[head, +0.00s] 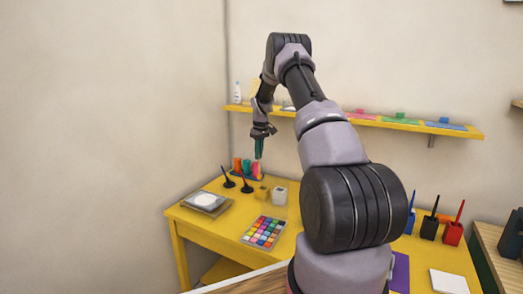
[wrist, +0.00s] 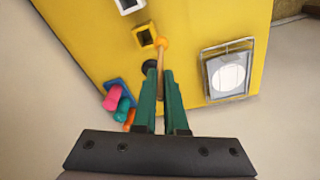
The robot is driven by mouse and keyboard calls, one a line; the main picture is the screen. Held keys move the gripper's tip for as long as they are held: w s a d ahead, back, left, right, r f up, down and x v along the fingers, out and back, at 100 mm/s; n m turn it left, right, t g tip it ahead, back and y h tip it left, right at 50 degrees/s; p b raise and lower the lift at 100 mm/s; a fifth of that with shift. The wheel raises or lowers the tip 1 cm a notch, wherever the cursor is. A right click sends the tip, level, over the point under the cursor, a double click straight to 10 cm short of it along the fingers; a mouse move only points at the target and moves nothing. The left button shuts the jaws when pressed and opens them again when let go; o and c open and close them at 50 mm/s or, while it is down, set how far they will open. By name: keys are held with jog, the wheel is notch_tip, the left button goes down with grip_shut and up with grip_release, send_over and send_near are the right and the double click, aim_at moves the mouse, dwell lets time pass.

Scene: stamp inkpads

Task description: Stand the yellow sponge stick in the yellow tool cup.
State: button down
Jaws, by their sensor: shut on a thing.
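My gripper (wrist: 163,80) has green fingers and is shut on the yellow sponge stick (wrist: 162,42). The stick's tan handle runs between the fingers, and its rounded orange-yellow tip points away from me, toward the desk. In the wrist view the tip appears just right of the square yellow tool cup (wrist: 146,36), overlapping its edge; I cannot tell its height above the desk. In the head view my gripper (head: 260,150) hangs above the back left of the yellow desk, and the yellow cup (head: 262,193) stands below it. The stick is hard to make out there.
A white cup (head: 280,194) stands beside the yellow one. Coloured bottles (head: 237,165) and dark-based sticks (head: 228,182) stand close by. A framed pad (head: 204,201) lies at the left, and a colour palette (head: 264,232) lies in front. A yellow shelf (head: 400,124) runs along the wall.

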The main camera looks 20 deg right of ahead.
jog(key=w+d+r, duration=0.1)
jog(key=w+d, duration=0.1)
jog(key=d, duration=0.1)
notch_tip(320, 180, down, 11)
jog(key=shift+d, duration=0.25)
dwell(0.9)
jog(key=shift+w+f, duration=0.1)
